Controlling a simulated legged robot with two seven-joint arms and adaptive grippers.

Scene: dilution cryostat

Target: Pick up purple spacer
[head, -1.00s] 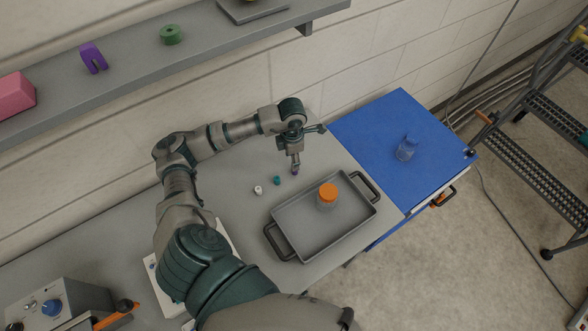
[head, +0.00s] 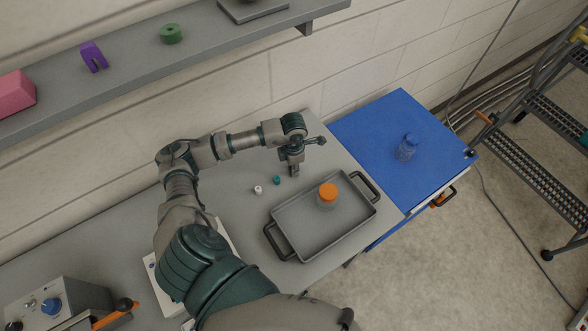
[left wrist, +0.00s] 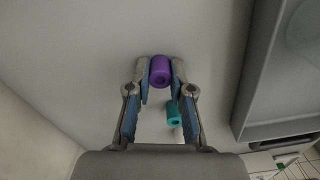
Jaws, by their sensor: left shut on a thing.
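The purple spacer (left wrist: 160,72) is a small cylinder with a hole, between the two fingertips of my left gripper (left wrist: 160,80) in the left wrist view. The fingers press on its left and right sides. In the head view my left gripper (head: 295,172) is low over the grey bench, pointing down, and the spacer is hidden there. I cannot tell whether the spacer touches the bench. A teal spacer (left wrist: 174,114) stands close by, and it also shows in the head view (head: 277,180). My right gripper is not in view.
A white spacer (head: 258,189) stands left of the teal one. A grey tray (head: 290,245) with an orange-lidded jar (head: 328,194) lies close in front. A blue surface (head: 370,130) with a blue bottle (head: 406,147) is at right. A wall shelf (head: 130,65) runs behind.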

